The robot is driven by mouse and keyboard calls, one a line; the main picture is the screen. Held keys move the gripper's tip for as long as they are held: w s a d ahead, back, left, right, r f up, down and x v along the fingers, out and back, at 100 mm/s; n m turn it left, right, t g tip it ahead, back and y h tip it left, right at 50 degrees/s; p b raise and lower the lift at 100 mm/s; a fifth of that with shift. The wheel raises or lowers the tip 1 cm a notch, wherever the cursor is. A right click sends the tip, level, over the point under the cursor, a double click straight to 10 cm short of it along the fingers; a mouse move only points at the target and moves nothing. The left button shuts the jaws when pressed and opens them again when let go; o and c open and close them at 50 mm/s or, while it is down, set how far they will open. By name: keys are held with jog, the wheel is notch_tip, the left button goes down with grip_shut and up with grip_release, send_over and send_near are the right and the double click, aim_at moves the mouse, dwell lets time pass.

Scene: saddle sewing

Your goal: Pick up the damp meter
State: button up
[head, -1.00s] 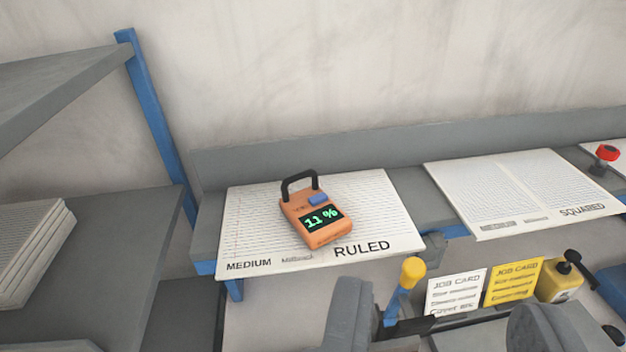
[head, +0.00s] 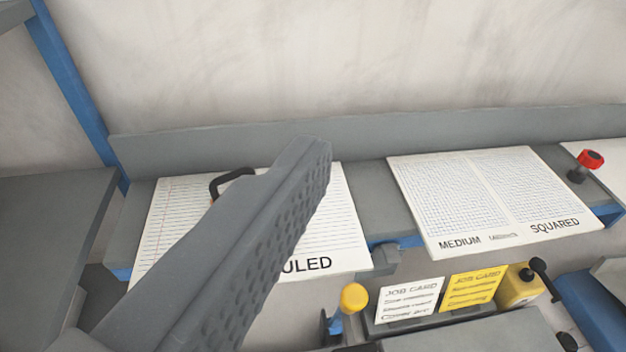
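The damp meter lies on the ruled pad (head: 345,235). Only its black handle (head: 225,177) shows in the head view; its orange body and display are hidden behind my gripper. One large grey finger of my gripper (head: 245,235) crosses the left half of the view, its tip over the ruled pad. Its studded inner face points right, bare, with nothing against it. The other finger is not visible. My gripper looks open and empty; I cannot tell how far above the meter the finger is.
A squared pad (head: 500,195) lies to the right on the grey shelf, with a red knob (head: 590,160) beyond it. In front are a yellow knob (head: 354,297), white (head: 408,299) and yellow job cards (head: 470,290) and a yellow bottle (head: 518,286). The wall stands behind.

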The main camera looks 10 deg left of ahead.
jog(key=w+d+r+n+t+p, duration=0.1)
jog(key=w+d+r+t+p, duration=0.15)
jog(key=w, duration=0.45)
jog(key=w+a+f+n+y+p, duration=0.3)
jog(key=w+f+n+y+p, duration=0.15)
jog(key=w+f, duration=0.2)
jog(key=s+a+f+n+g+y+p, duration=0.25)
jog(key=a+f+g, duration=0.2)
jog(key=f, duration=0.55)
jog(key=s+a+f+n+g+y+p, duration=0.15)
jog(key=a+f+g+y, duration=0.3)
jog(key=f, duration=0.55)
jog(key=x, duration=0.5)
jog(key=w+x, duration=0.1)
jog(key=x, duration=0.2)
jog(key=shift+w+d, duration=0.1)
jog(key=shift+d, duration=0.1)
jog(key=shift+s+a+b+x, duration=0.15)
jog(key=shift+b+x, duration=0.05)
jog(key=shift+x, duration=1.1)
jog(key=shift+s+a+b+x, duration=0.1)
jog(key=shift+b+x, duration=0.05)
jog(key=shift+x, duration=1.15)
